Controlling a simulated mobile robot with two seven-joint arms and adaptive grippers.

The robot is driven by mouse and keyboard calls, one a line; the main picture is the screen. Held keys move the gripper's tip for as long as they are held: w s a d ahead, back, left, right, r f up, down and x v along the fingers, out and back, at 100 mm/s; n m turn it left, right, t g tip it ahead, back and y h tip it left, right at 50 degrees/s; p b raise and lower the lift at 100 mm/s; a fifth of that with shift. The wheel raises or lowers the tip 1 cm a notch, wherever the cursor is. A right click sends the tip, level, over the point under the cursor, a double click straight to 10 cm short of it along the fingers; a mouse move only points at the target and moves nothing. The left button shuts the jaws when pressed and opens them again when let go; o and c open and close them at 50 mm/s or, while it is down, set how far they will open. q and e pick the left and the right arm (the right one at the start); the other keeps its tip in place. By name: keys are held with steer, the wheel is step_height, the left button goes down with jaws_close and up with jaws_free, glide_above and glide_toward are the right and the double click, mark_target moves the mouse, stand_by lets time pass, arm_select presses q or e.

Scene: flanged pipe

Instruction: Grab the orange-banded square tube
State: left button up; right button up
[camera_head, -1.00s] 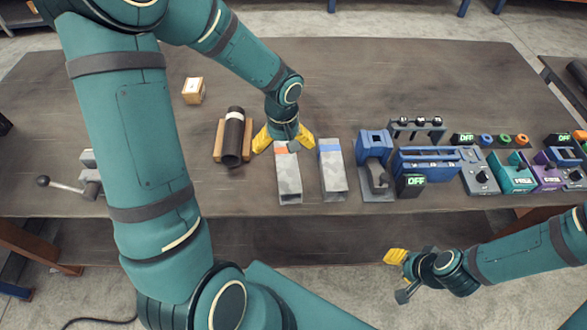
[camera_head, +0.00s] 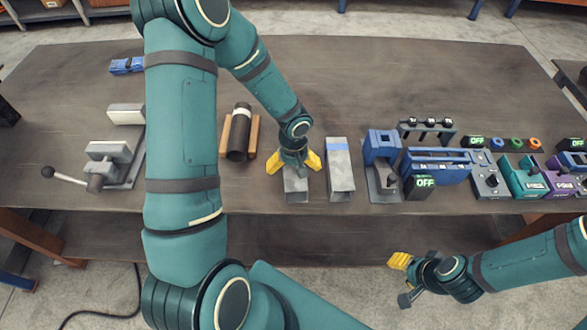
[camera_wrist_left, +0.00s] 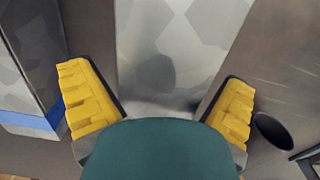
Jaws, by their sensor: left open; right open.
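The square tube (camera_head: 296,190), grey and mottled, lies on the table under my left gripper (camera_head: 293,166). Its orange band is hidden by the gripper now. In the left wrist view the tube (camera_wrist_left: 165,45) runs between the two open yellow fingers of my left gripper (camera_wrist_left: 158,100), with a finger on each side. I cannot tell whether they touch it. A similar tube with a blue band (camera_head: 340,175) lies just to the right; in the left wrist view it (camera_wrist_left: 28,75) is at the left. My right gripper (camera_head: 403,281) is open and empty before the table's front edge.
A dark pipe (camera_head: 238,138) on a wooden cradle (camera_head: 254,137) stands left of the tube. A lever clamp (camera_head: 110,160) is farther left. Blue fixtures (camera_head: 437,165) and several control boxes fill the right side.

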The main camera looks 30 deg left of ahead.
arm_select(q)
steer(key=c, duration=1.4)
steer(key=shift+o, duration=0.2)
steer(key=shift+r, duration=0.15)
